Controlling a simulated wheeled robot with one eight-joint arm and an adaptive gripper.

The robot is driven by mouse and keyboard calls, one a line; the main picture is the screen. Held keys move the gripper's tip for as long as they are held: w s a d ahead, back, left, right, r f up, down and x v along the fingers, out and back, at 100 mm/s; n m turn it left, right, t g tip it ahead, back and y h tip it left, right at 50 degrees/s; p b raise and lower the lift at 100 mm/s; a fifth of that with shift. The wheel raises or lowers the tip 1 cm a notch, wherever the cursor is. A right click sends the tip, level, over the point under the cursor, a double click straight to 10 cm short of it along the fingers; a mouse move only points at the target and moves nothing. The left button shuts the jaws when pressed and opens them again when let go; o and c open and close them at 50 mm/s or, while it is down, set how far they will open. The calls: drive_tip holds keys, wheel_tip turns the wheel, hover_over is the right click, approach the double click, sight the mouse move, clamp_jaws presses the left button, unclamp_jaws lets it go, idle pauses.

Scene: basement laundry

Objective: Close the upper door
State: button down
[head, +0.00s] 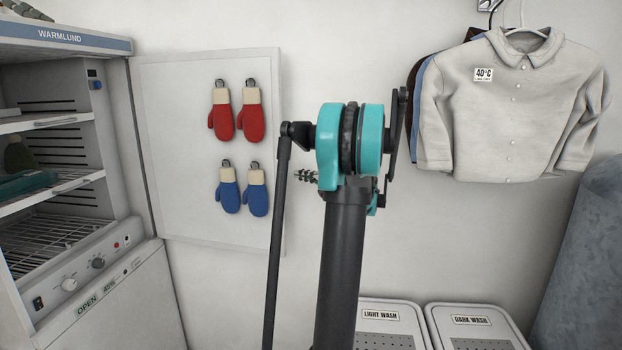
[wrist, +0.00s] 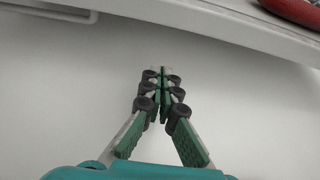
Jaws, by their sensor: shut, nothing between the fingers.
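The upper door (head: 180,110) is a flat white panel standing wide open to the right of the drying cabinet (head: 95,150). Its inner face carries red mittens (head: 235,115) and blue mittens (head: 242,193) on hooks. My gripper (head: 299,175) shows only in part in the head view, just right of the door's free edge, with the rest hidden behind my arm. In the wrist view my gripper (wrist: 162,85) has its green fingers together, with nothing between them, in front of a pale surface. Contact with the door cannot be told.
The cabinet has open shelves holding a few items, with a closed lower door (head: 115,305) labelled OPEN below. A light wash bin (head: 385,308) and dark wash bin (head: 470,312) stand at the bottom right. A shirt (head: 510,105) hangs at the upper right.

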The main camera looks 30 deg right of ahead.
drive_tip(key=a, duration=0.4)
drive_tip(key=shift+a, duration=0.3)
idle(0.3)
